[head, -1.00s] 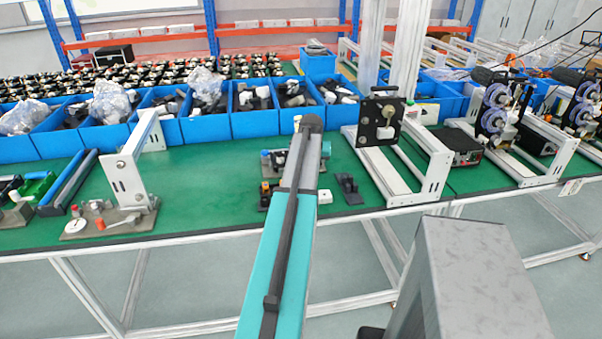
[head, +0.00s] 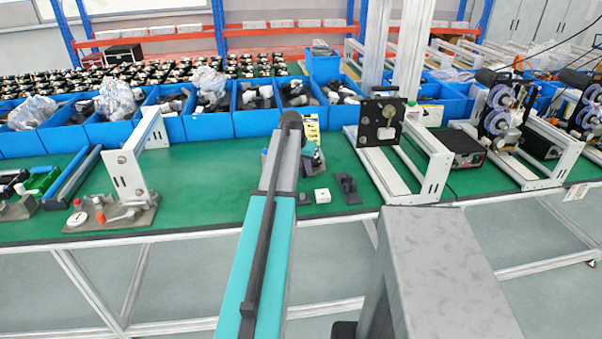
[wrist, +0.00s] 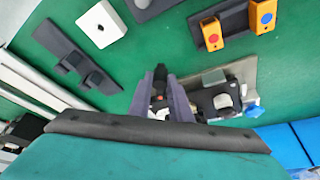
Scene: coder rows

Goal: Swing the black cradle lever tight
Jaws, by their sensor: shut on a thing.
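The cradle fixture (wrist: 243,80), a grey base plate with black and grey parts, lies beside the fingers on the right. In the head view my arm covers the gripper, the lever and most of the fixture; only a bit of the fixture (head: 312,160) shows to the right of the arm. How tight the lever is cannot be seen.
A white block (head: 322,196) and a black bracket (head: 347,190) lie on the green bench right of my arm. Two orange button blocks (wrist: 236,24) show in the wrist view. Blue bins (head: 209,125) line the back; metal frames stand on both sides.

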